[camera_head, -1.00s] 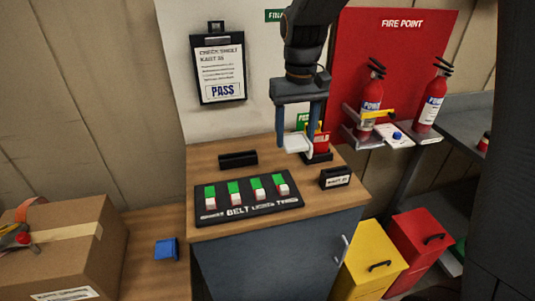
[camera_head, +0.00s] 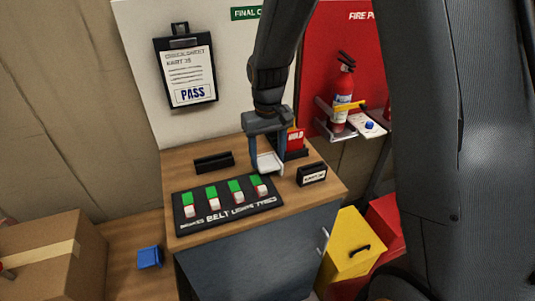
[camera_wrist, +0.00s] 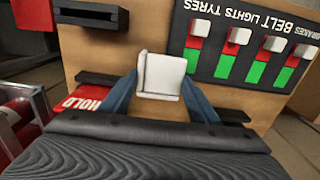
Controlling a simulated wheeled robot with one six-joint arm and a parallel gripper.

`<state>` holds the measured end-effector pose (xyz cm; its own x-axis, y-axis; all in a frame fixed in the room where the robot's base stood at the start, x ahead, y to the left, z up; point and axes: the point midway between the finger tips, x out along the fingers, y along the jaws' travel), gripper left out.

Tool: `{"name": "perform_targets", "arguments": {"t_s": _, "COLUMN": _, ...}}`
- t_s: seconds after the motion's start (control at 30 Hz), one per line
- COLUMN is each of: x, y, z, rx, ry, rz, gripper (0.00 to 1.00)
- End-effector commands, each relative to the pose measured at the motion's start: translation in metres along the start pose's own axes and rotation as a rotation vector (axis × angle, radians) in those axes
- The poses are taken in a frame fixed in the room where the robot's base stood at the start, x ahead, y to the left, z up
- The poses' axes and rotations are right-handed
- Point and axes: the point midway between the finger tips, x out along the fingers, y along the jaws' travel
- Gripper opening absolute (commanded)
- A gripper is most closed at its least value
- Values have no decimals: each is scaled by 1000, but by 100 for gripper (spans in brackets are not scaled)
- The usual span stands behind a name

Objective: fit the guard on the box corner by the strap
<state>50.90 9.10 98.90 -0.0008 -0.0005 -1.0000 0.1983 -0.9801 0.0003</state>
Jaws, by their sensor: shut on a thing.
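My gripper (camera_head: 267,158) is shut on a white angled piece (camera_head: 269,165), with a blue finger on each side. The piece also shows between the fingers in the wrist view (camera_wrist: 161,76); it looks like the white corner guard. It is in the air above the wooden bench, behind the switch panel. The cardboard box (camera_head: 62,278) is at the lower left, apart from the gripper, with a tan band (camera_head: 40,262) across it. Its left part is cut off. A small blue angled piece (camera_head: 150,257) lies on the lower surface beside the box.
The black switch panel (camera_head: 228,203), black holders (camera_head: 214,162) and (camera_head: 312,175) and the red HOLD card (camera_head: 296,139) stand on the bench (camera_head: 185,157). A fire extinguisher (camera_head: 342,94) is at right. Yellow (camera_head: 345,245) and red bins stand below.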

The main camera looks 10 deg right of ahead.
Motion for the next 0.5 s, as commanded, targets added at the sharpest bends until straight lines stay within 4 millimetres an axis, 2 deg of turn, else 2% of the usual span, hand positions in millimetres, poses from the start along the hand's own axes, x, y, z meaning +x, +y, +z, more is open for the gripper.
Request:
{"name": "perform_targets", "arguments": {"t_s": 0.43, "x": 7, "y": 0, "z": 0, "rx": 0, "ry": 0, "rz": 0, "gripper": 34}}
{"name": "perform_targets", "arguments": {"t_s": 0.47, "x": 6, "y": 0, "z": 0, "rx": 0, "ry": 0, "rz": 0, "gripper": 60}}
{"name": "perform_targets", "arguments": {"t_s": 0.5, "x": 6, "y": 0, "z": 0, "rx": 0, "ry": 1, "rz": 0, "gripper": 67}}
